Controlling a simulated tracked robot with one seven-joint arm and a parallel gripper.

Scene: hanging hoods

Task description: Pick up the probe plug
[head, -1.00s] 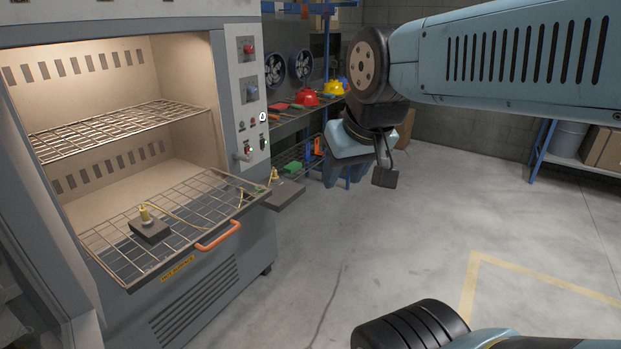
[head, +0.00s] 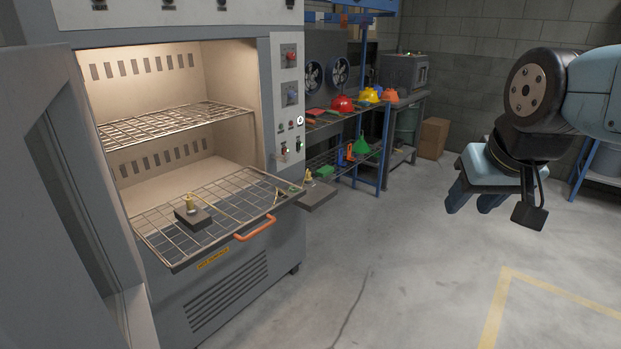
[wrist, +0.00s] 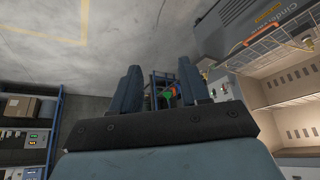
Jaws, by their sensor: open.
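A small brass-coloured piece (head: 189,202) stands upright on a dark block (head: 194,218) on the oven's pulled-out lower wire rack (head: 232,200). A similar small yellowish piece (head: 308,177) stands on a grey side shelf (head: 318,196) to the right of the oven. I cannot tell from these views which one is the probe plug. My gripper (head: 471,205) is open and empty, hanging over the floor well to the right of both pieces.
The oven (head: 285,100) has an upper wire rack (head: 175,125) and an orange handle (head: 255,229) on the lower rack's front. A blue-framed bench (head: 384,150) with helmets and tools stands behind. The floor (head: 400,270) between oven and gripper is clear.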

